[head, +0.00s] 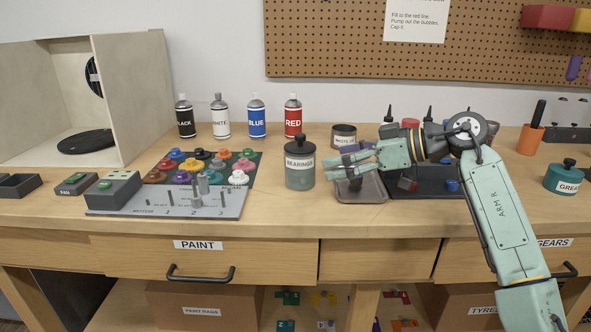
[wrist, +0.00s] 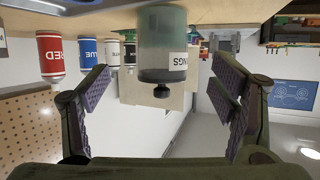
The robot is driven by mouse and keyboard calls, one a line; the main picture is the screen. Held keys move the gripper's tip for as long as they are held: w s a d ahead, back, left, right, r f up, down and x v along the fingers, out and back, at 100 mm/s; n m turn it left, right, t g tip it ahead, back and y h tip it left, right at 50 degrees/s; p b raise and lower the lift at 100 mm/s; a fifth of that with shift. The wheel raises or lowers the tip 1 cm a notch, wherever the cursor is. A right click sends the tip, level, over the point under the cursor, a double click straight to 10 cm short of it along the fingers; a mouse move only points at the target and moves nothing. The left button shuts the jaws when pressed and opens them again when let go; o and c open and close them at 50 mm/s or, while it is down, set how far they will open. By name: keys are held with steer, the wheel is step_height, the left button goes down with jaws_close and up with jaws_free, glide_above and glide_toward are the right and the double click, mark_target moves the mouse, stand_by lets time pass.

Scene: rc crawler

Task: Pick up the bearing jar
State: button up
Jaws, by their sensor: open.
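The bearing jar (head: 300,168) stands upright on the workbench, a grey-green see-through jar with a dark lid, a knob and a white BEARINGS label. My gripper (head: 333,166) is open and empty just right of the jar, level with its body, fingers pointing left towards it. A small gap shows between fingertips and jar. In the upside-down wrist view, the jar (wrist: 162,45) appears ahead between the two spread fingers, its knob pointing down and its label turned to the right. The fingers do not appear to touch it.
Black, white, blue and red (head: 293,117) bottles stand behind the jar. A rack of colourful paint pots (head: 239,178) is to its left. Bare bench lies in front of the jar.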

mark_target(312, 148)
steer(key=p+x, duration=0.1)
steer(key=x, duration=0.8)
steer(key=shift+a+f+p, duration=0.1)
steer(key=shift+a+p, duration=0.25)
steer(key=shift+a, duration=0.05)
steer(key=shift+c, duration=0.4)
steer(key=c, duration=1.3)
steer(key=shift+c, duration=0.4)
steer(key=shift+r+b, duration=0.4)
steer(key=shift+r, duration=1.45)
steer(key=s+r+b, duration=0.1)
steer(key=s+b, duration=0.2)
steer(key=s, duration=1.3)
steer(key=shift+r+b, duration=0.2)
steer(key=shift+b, duration=0.1)
